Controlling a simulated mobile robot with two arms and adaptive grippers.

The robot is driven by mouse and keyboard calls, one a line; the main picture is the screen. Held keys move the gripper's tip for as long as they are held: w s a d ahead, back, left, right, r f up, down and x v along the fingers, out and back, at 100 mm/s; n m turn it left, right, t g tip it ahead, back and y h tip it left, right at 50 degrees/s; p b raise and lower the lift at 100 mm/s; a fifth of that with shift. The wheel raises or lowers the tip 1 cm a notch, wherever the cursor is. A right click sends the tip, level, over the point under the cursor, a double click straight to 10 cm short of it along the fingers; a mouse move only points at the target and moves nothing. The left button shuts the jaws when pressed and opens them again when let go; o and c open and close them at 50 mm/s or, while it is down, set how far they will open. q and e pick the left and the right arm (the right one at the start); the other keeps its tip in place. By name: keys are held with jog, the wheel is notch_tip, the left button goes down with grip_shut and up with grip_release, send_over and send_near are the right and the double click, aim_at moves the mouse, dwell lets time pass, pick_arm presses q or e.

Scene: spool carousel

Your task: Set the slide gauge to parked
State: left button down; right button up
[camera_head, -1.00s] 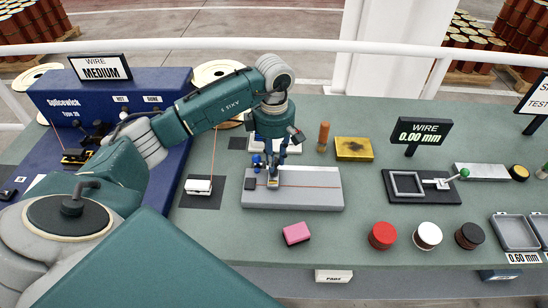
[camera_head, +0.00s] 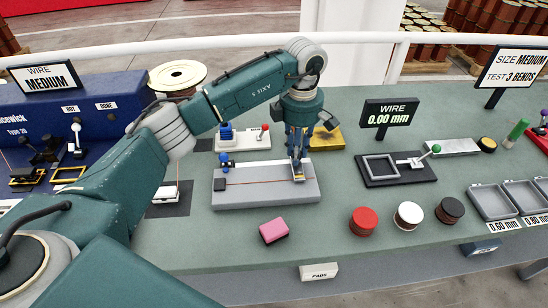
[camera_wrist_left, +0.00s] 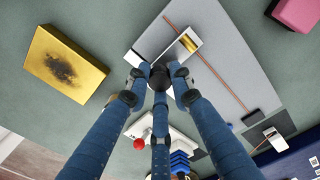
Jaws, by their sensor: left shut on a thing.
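The slide gauge appears to be the long grey block (camera_head: 250,195) with a thin red line along its top and a small dark block (camera_head: 220,184) at its left end. Its slider (camera_head: 298,176), white with a brass-coloured insert, sits near the block's right end. My left gripper (camera_head: 297,160) points down over it and is shut on the slider; in the left wrist view the fingertips (camera_wrist_left: 160,75) meet around a dark part beside the white slider (camera_wrist_left: 182,46). The fingers partly hide the grip. My right gripper is not in view.
Behind the block are a white base with a red-knobbed lever (camera_head: 264,131) and a yellow pad (camera_head: 329,138). A pink block (camera_head: 274,231) lies in front. To the right are a black plate (camera_head: 408,179) with a green-knobbed lever and a "WIRE 0.00 mm" sign (camera_head: 389,114).

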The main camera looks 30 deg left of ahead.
pick_arm(q)
jog(key=shift+w+d, duration=0.6)
jog(key=shift+d, duration=0.2)
jog(key=shift+d+r, duration=0.15)
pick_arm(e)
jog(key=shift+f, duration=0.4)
pick_arm(q)
jog(key=c, duration=1.6)
grip_release()
jog(key=shift+w, duration=0.1)
jog(key=shift+c, duration=0.2)
jog(key=shift+o, duration=0.6)
jog(key=shift+d, duration=0.1)
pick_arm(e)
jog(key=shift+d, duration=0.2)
pick_arm(q)
notch_tip(320, 180, up, 12)
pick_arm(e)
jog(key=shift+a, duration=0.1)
